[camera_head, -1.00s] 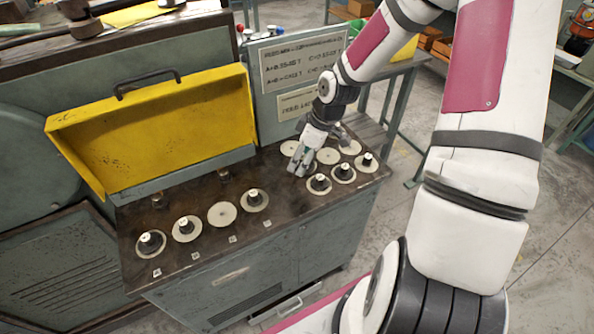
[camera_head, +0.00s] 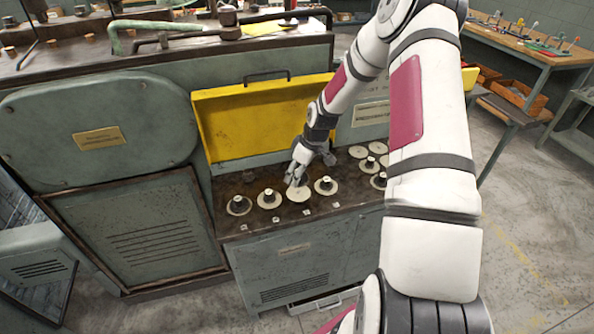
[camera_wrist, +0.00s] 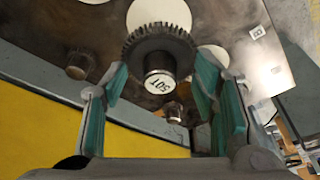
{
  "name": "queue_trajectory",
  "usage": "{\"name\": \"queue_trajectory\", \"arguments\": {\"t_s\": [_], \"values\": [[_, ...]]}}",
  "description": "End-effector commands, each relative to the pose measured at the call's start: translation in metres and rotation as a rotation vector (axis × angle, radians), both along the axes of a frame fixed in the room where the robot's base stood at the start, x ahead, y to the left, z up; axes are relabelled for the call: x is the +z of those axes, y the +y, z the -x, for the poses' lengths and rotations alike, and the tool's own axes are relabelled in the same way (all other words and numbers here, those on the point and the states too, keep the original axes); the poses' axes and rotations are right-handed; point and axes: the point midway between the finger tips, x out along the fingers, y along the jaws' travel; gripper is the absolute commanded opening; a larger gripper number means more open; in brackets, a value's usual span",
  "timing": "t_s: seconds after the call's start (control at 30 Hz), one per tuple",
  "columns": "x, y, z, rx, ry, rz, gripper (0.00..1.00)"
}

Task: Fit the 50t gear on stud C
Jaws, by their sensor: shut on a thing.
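The 50t gear (camera_wrist: 160,50) is dark and toothed, with a white hub face (camera_wrist: 160,82) marked 50T in the wrist view. My gripper (camera_wrist: 162,85) is shut on it, one teal-padded finger on each side. In the head view my gripper (camera_head: 298,180) is over the front row, close to the bare pale disc (camera_head: 299,195); the held gear is hard to make out there. Two brown studs stand bare in the wrist view, one at the left (camera_wrist: 80,66) and one beyond the gear (camera_wrist: 172,111). I cannot read which stud is C.
Gears with dark hubs sit on pale discs to the left (camera_head: 239,205) and right (camera_head: 326,185) of my gripper. More pale discs (camera_head: 358,152) lie at the right. The raised yellow cover (camera_head: 255,115) stands behind the deck. Small labels (camera_head: 307,212) line the front edge.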

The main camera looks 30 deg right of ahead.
Motion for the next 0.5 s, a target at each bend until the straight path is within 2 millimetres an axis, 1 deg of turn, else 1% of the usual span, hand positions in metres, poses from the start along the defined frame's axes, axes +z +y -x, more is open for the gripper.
{"name": "queue_trajectory", "arguments": {"t_s": [0.03, 0.2, 0.5], "values": [[-0.006, 0.0, -0.001, 0.0, 0.0, -0.001, 0.11], [-0.021, 0.0, -0.001, 0.0, 0.0, -0.001, 0.11], [-0.043, 0.0, 0.0, 0.0, 0.0, -0.001, 0.11]]}}
